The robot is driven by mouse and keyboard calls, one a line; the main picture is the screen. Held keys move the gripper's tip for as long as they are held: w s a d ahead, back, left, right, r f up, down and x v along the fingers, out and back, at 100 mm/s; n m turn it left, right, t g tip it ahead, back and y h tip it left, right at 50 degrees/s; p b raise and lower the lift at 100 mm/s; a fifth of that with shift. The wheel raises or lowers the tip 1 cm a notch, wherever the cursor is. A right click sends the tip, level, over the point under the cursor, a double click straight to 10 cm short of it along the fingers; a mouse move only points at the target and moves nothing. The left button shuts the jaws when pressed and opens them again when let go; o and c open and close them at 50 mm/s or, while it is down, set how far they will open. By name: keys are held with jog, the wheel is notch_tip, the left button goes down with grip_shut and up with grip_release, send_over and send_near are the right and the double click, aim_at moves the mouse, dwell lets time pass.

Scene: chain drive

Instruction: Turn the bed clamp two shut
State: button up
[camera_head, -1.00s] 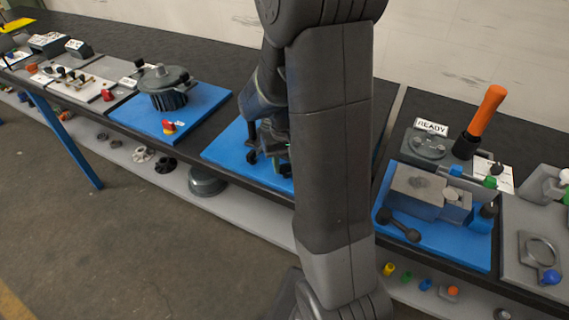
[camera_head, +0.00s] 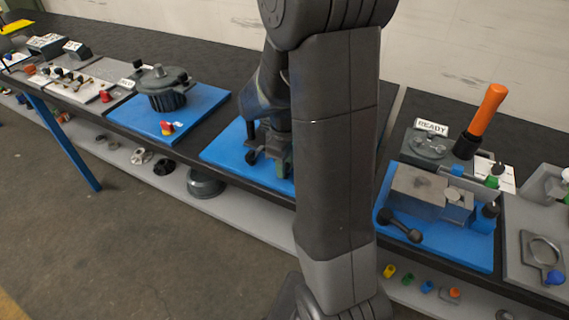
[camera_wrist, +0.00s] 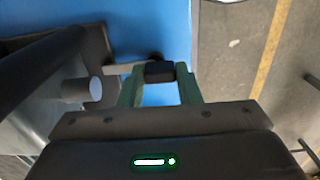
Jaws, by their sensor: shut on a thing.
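My gripper (camera_wrist: 160,84) has its two green fingers on either side of a black knob (camera_wrist: 159,71) in the wrist view, shut on it. The knob sits at the end of a short grey rod, which I take for the handle of bed clamp two. In the head view my gripper (camera_head: 277,162) is low over the blue base plate (camera_head: 225,151), partly behind my own arm link. Another dark knob (camera_head: 251,157) shows just left of it. The rest of the clamp is hidden by my arm, so its turn angle cannot be told.
A grey pot-shaped housing (camera_head: 166,90) stands on another blue plate to the left. To the right are a grey vise-like block (camera_head: 418,190), a READY sign (camera_head: 432,128) and an upright orange handle (camera_head: 487,110). A lower shelf (camera_head: 235,210) holds small parts.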

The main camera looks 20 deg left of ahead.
jog(key=shift+n, duration=0.3)
jog(key=o, duration=1)
notch_tip(320, 180, up, 14)
jog(key=shift+f, duration=0.1)
dwell(0.4)
notch_tip(320, 180, down, 14)
jog(key=shift+r, duration=0.1)
dwell(0.4)
dwell(0.3)
